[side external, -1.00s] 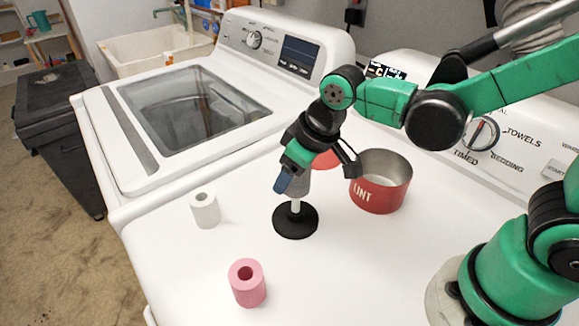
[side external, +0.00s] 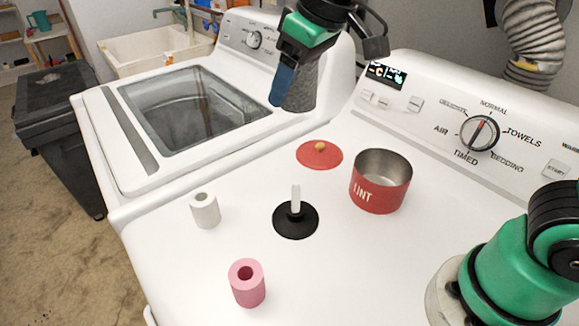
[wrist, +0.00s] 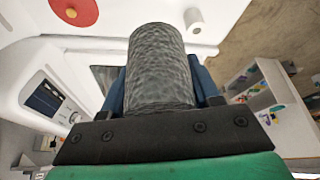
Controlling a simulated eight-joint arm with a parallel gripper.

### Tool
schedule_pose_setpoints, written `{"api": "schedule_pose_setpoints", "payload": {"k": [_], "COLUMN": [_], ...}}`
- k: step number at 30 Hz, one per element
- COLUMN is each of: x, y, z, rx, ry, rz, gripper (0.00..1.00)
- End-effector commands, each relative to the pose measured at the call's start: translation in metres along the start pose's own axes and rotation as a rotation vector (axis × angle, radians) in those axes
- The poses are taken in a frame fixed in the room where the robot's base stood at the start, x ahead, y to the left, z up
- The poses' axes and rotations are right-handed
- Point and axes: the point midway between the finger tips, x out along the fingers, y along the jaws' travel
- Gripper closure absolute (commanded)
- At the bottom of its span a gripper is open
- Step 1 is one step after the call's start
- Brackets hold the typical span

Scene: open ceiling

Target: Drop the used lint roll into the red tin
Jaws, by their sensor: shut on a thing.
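My gripper (side external: 284,88) is shut on a grey, mottled lint roll (side external: 301,88) and holds it high above the dryer top, up and left of the red tin. The grey roll fills the middle of the wrist view (wrist: 160,70) between the blue fingers. The red tin (side external: 380,196), marked LINT, stands open on the dryer top; the part of its inside that shows is bare. Its red lid (side external: 319,154) with a tan knob lies beside it to the left. The black stand (side external: 295,221) with its short pale post is bare.
A white roll (side external: 205,211) and a pink roll (side external: 247,284) stand upright on the dryer top, left of and below the stand. The washer (side external: 180,110) is behind at left. The dryer's control panel (side external: 480,130) rises behind the tin.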

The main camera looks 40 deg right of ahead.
Motion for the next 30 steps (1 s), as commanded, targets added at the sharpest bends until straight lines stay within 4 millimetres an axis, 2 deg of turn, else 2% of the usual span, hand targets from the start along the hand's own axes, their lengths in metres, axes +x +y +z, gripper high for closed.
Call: {"api": "schedule_pose_setpoints", "payload": {"k": [8, 11, 14, 16, 22, 27, 30], "x": [0.000, 0.001, 0.004, 0.007, 0.015, 0.017, 0.018], "y": [0.000, 0.007, 0.029, 0.052, 0.119, 0.149, 0.156], "z": [0.000, 0.002, 0.012, 0.024, 0.077, 0.114, 0.126], "rx": [0.000, 0.023, 0.104, 0.194, 0.492, 0.666, 0.714], "ry": [0.000, 0.000, -0.001, -0.001, -0.001, -0.001, 0.000], "rz": [0.000, 0.010, 0.043, 0.080, 0.203, 0.276, 0.296], "gripper": [0.96, 0.96, 0.96, 0.96, 0.96, 0.96, 0.96]}}
